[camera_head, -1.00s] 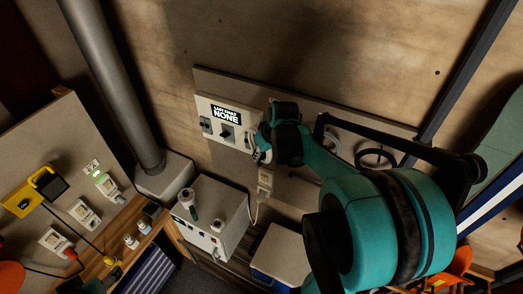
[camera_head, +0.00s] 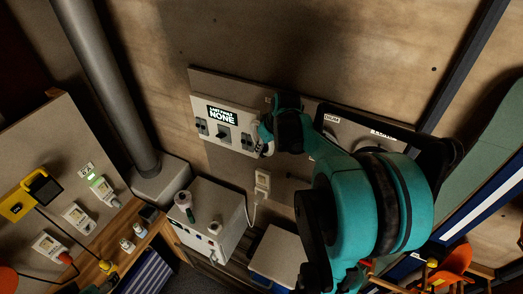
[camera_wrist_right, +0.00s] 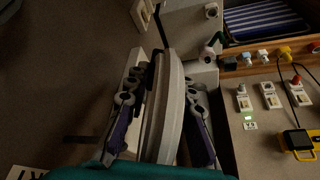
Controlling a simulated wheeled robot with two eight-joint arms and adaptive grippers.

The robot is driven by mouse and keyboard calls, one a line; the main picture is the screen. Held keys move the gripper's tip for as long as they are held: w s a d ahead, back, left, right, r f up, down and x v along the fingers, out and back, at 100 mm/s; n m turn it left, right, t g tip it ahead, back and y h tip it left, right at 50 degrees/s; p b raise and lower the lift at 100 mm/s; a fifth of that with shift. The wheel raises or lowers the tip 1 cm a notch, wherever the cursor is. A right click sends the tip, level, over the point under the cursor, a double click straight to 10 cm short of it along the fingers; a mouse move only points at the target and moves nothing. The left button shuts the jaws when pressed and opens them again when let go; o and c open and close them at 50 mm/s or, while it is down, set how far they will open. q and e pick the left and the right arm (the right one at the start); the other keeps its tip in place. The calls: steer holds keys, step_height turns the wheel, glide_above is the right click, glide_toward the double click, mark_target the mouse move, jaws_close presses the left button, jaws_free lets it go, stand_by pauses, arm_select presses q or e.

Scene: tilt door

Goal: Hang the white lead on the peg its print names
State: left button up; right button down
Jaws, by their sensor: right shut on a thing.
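My right gripper (camera_head: 268,138) is at the right edge of the white switch panel (camera_head: 202,108), which reads "LAST FAULT NONE". In the right wrist view its two dark fingers close on a long pale thing (camera_wrist_right: 166,105). I cannot tell from its visible part whether this is the white lead, and no print on it is readable. A white cord (camera_head: 252,212) hangs below a wall outlet (camera_head: 262,182). Small labels (camera_head: 331,118) and (camera_head: 382,134) show on the backboard, too small to read; my right arm hides the pegs. My left gripper is out of view.
A thick grey pipe (camera_head: 105,85) rises at left. A side board holds outlets and a yellow device (camera_head: 15,205). Bare wall lies above the backboard (camera_head: 285,92).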

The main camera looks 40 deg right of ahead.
steer(key=shift+w+d, duration=0.1)
steer(key=shift+d, duration=0.1)
steer(key=shift+w+d, duration=0.2)
steer(key=shift+d, duration=0.2)
stand_by(0.4)
steer(key=shift+f+b, duration=0.1)
steer(key=shift+b, duration=0.2)
steer(key=shift+w+d, duration=0.3)
steer(key=shift+d, duration=0.25)
steer(key=shift+w+d, duration=0.25)
steer(key=shift+d, duration=0.25)
stand_by(0.8)
steer(key=shift+w+d+b, duration=0.15)
steer(key=shift+d+b, duration=0.15)
steer(key=shift+w+d, duration=0.25)
steer(key=shift+d, duration=0.25)
steer(key=shift+w+d+f+b, duration=0.3)
steer(key=shift+d+f+b, duration=0.25)
steer(key=shift+b, duration=0.15)
stand_by(0.9)
stand_by(0.5)
